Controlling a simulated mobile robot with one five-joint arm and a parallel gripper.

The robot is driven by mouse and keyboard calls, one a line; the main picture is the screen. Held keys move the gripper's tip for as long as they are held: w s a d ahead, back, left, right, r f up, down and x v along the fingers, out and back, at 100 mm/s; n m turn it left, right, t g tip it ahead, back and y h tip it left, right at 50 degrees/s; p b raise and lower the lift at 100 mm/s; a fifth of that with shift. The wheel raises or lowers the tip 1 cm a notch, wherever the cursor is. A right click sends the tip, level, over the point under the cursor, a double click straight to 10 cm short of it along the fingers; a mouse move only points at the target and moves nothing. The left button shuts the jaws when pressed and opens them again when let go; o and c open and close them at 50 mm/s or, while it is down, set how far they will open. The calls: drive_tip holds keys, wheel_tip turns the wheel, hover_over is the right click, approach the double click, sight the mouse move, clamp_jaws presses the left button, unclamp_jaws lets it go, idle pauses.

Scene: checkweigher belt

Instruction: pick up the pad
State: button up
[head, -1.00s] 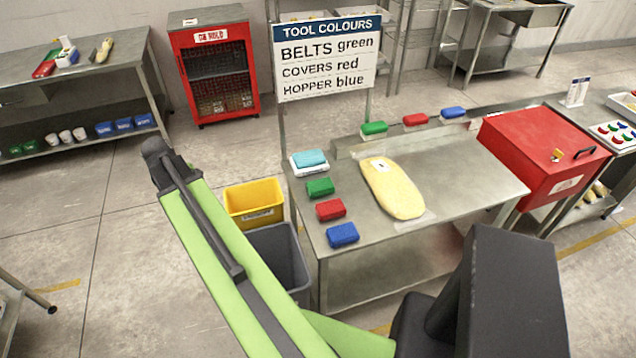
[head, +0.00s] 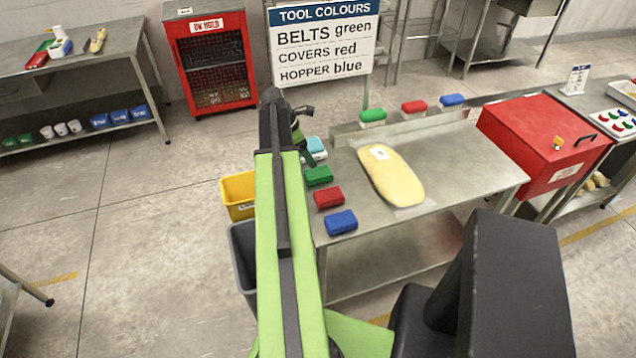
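Several pads are in the head view, and I cannot tell which one the task means. On the left side of the steel table lie a green pad (head: 318,176), a red pad (head: 328,197) and a blue pad (head: 341,222). Behind them is a light-blue pad (head: 316,145) on a white base, partly hidden by my gripper. A green pad (head: 372,115), a red pad (head: 414,106) and a blue pad (head: 451,100), with pale undersides, sit along the back ledge. My gripper (head: 306,150) is dark, at the table's left edge near the light-blue pad; its fingers are unclear.
A pale, loaf-shaped item (head: 393,178) lies mid-table on the steel table (head: 450,165). A sign (head: 322,45) stands behind. A red box (head: 545,140) adjoins the right end. A yellow bin (head: 237,193) and grey bin (head: 243,262) stand left. The table's front right is clear.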

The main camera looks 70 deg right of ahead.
drive_tip(key=b, duration=0.4)
hover_over(318, 172)
drive_tip(key=w+a, duration=0.1)
drive_tip(key=w, duration=0.1)
drive_tip(key=f, duration=0.6)
drive_tip(key=shift+s+a, duration=0.2)
drive_tip(key=shift+s+d+f+b, duration=0.1)
drive_tip(key=shift+b, duration=0.2)
drive_tip(key=b+x, duration=0.5)
drive_tip(key=shift+f, duration=0.15)
drive_tip(key=shift+c, duration=0.4)
